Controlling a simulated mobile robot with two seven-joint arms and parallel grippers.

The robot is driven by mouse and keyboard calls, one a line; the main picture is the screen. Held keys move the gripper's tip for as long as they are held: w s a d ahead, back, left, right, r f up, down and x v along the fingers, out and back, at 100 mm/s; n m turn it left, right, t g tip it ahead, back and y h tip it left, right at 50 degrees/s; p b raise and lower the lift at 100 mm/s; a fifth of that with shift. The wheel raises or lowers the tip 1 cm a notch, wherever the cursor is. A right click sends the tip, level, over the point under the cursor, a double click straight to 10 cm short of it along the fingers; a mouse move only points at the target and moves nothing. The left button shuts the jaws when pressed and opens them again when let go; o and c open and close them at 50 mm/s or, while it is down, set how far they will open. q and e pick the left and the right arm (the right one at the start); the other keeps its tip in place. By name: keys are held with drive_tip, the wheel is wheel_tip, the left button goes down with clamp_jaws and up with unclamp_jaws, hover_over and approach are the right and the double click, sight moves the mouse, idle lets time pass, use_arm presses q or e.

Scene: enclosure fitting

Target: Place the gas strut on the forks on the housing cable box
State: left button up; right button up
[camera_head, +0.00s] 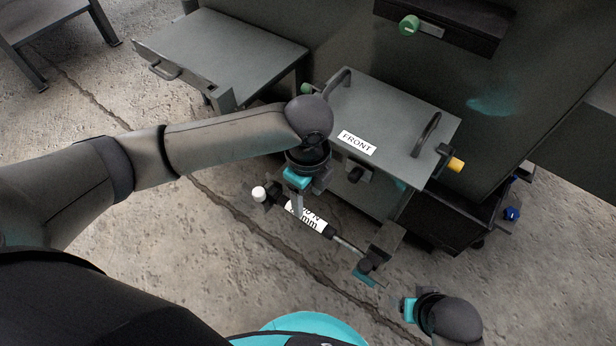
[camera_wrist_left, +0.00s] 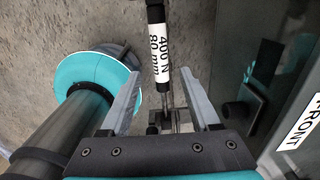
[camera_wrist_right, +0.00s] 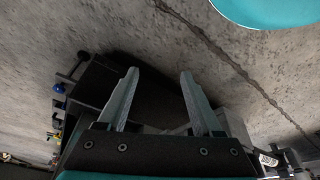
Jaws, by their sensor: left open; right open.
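The gas strut (camera_head: 308,217) has a black and white body labelled "400 N 80 mm" and a thin bright rod. It lies slantwise in front of the housing cable box (camera_head: 395,125), marked FRONT. Its rod end is close to a dark bracket (camera_head: 376,258), which looks like a fork; I cannot tell whether it is seated. My left gripper (camera_head: 299,204) is open over the strut. In the left wrist view the strut (camera_wrist_left: 160,58) runs between the spread fingers (camera_wrist_left: 164,88). My right gripper (camera_wrist_right: 160,78) is open and empty, and shows low in the head view (camera_head: 408,308).
A grey side table (camera_head: 220,50) stands at the upper left. Dark handles (camera_head: 427,135) rise from the box top, with a yellow knob (camera_head: 456,164) at its right. A dark open bin (camera_head: 465,228) is at the right. Bare concrete floor lies below.

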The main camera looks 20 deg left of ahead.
use_arm(q)
drive_tip(key=shift+r+p, duration=1)
drive_tip(key=shift+r, duration=1.05)
use_arm(e)
drive_tip(key=shift+g, duration=0.4)
drive_tip(key=shift+s+d+f, duration=0.1)
drive_tip(key=shift+s+f, duration=0.3)
drive_tip(key=shift+f, duration=0.3)
drive_tip(key=shift+s+d+f, duration=0.1)
drive_tip(key=shift+s+f, duration=0.3)
drive_tip(key=shift+f, duration=0.35)
drive_tip(key=shift+s+f, duration=0.4)
drive_tip(key=shift+f, duration=0.3)
